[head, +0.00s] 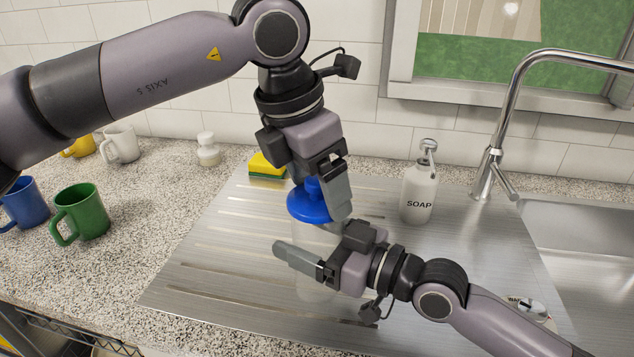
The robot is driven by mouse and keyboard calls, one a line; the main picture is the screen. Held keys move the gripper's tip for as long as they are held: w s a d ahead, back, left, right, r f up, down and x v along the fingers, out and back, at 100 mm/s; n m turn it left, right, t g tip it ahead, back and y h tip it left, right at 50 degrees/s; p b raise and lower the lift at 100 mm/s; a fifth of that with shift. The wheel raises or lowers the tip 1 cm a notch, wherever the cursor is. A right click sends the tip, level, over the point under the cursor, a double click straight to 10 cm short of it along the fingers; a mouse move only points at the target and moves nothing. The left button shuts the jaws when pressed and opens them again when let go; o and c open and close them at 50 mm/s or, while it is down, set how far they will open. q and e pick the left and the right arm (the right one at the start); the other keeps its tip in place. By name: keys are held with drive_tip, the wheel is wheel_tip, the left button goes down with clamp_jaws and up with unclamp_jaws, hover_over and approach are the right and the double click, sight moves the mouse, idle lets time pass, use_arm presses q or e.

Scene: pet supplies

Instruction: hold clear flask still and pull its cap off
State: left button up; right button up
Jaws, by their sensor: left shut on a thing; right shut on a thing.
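The clear flask (313,287) stands on the steel drainboard near the middle of the head view. It is see-through, so its outline is faint, and my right gripper partly covers it. Its blue cap (306,208) has a raised knob and is right above the flask's top. I cannot tell whether a gap separates them. My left gripper (322,190) comes down from above and is shut on the cap's knob. My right gripper (303,245) reaches in from the lower right and is shut on the flask's body.
A white soap bottle (418,190) stands right of the flask, before the faucet (495,150) and sink. A yellow-green sponge (266,167) lies behind. A white shaker (208,151) and green (82,212), blue (24,204), white (121,144) and yellow mugs (78,147) are left.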

sight(317, 179)
use_arm(q)
drive_tip(key=shift+r, duration=0.9)
drive_tip(key=shift+r, duration=2)
use_arm(e)
drive_tip(key=o, duration=1.4)
drive_tip(key=shift+o, duration=0.2)
use_arm(q)
wheel_tip(317, 179, down, 3)
drive_tip(key=b, duration=0.3)
drive_tip(key=shift+f+b, duration=0.3)
drive_tip(key=shift+f, duration=0.05)
use_arm(e)
drive_tip(key=v, duration=1.2)
